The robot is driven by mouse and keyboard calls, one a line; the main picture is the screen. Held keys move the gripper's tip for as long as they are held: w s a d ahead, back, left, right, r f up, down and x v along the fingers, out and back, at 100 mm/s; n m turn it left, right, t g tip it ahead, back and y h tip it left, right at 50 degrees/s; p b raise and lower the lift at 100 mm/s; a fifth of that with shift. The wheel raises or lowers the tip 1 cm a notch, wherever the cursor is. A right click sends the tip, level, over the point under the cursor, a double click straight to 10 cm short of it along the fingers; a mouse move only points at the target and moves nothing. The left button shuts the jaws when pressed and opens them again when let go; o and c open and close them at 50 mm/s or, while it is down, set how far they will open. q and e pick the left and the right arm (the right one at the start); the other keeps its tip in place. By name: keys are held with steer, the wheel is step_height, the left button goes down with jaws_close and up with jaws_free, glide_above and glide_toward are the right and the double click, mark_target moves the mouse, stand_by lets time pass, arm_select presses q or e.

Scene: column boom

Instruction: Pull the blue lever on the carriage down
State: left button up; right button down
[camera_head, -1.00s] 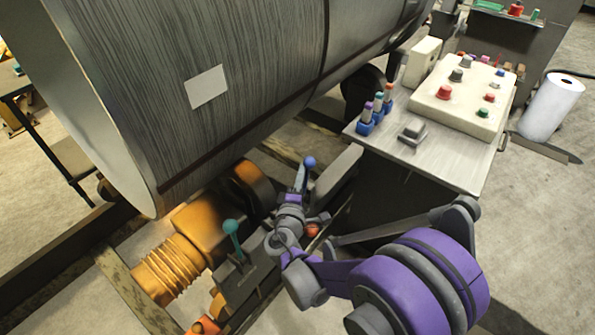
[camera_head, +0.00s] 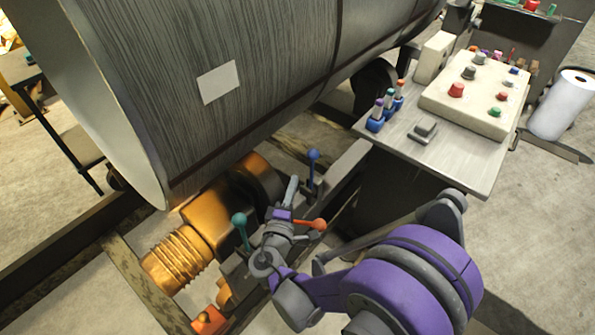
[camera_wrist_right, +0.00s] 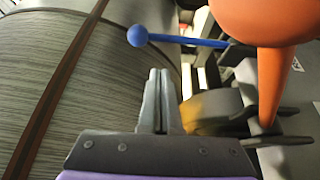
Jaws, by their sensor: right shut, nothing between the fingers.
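The blue lever (camera_head: 313,156) stands up from the carriage in the head view, its round knob on top. My right gripper (camera_head: 293,182) is shut and empty, just left of the blue lever's shaft and below knob height in the picture. In the right wrist view, the blue knob (camera_wrist_right: 137,36) lies beyond and left of the shut fingertips (camera_wrist_right: 159,72), with its shaft running right. A gap shows between fingers and lever there. The carriage (camera_head: 232,268) is partly hidden by my right arm. My left gripper is not in view.
A teal lever (camera_head: 240,220) stands left of my right gripper, and an orange lever (camera_head: 318,224) leans out to its right. The orange knob (camera_wrist_right: 265,18) looms close in the wrist view. A large metal cylinder (camera_head: 270,70) is behind; a control table (camera_head: 455,165) stands right.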

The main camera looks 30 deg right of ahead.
mark_target(312, 173)
steer(key=shift+s+a, duration=0.35)
steer(key=shift+s, duration=0.05)
steer(key=shift+w+a+r, duration=0.1)
steer(key=shift+w+a, duration=0.15)
steer(key=shift+w, duration=0.55)
steer(key=w+d+b, duration=0.1)
steer(key=w+d, duration=0.2)
steer(key=d, duration=0.4)
steer(key=shift+w+d, duration=0.15)
steer(key=shift+w, duration=0.15)
